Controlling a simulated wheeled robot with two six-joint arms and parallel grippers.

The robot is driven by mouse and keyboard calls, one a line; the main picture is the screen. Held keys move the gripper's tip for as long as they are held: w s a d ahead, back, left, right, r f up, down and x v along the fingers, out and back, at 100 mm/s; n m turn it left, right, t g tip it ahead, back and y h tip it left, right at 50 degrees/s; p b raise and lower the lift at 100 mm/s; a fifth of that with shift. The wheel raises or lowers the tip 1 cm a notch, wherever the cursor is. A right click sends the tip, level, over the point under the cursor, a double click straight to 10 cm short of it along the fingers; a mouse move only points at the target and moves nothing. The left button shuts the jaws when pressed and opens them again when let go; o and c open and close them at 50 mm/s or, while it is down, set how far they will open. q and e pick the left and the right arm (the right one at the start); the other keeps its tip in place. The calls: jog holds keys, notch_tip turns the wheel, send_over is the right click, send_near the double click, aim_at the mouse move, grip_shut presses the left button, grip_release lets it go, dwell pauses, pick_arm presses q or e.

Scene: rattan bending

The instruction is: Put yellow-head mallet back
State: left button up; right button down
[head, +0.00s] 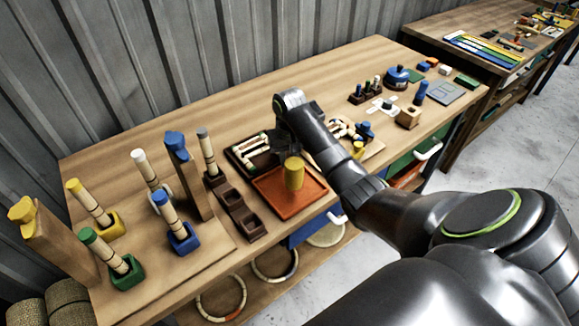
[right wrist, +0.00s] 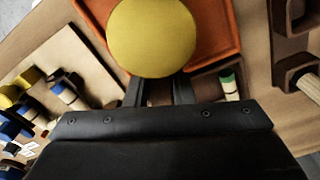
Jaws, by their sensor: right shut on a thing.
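The yellow-head mallet shows as a yellow cylinder (head: 293,173) over the orange-red tray (head: 268,205) in the head view. In the right wrist view its round yellow face (right wrist: 152,38) fills the top middle, with the orange tray (right wrist: 232,28) behind it. My right gripper (right wrist: 160,92) is shut on the mallet; its two dark fingers meet the mallet below the yellow face. The mallet's handle is hidden, and I cannot tell whether the mallet touches the tray. My left gripper is in neither view.
A dark brown socket block (head: 237,212) stands left of the tray, with empty sockets at its near end. Further left, several banded sticks stand in coloured blocks, including a green block (head: 122,274) and a blue block (head: 185,238). A blue round-topped object (head: 397,77) stands at the far right.

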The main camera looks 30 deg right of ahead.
aim_at(289, 156)
jog(key=shift+f, duration=1.7)
jog(key=c, duration=1.3)
grip_release()
jog(key=shift+s+f, duration=0.1)
jog(key=shift+o, duration=0.2)
notch_tip(289, 156, up, 7)
jog(key=shift+f+b, duration=0.15)
jog(key=shift+b, duration=0.35)
notch_tip(289, 156, up, 5)
jog(key=shift+s+f+p, duration=0.1)
jog(key=shift+p, duration=1)
jog(key=shift+r+p, duration=0.4)
jog(key=shift+p, duration=0.05)
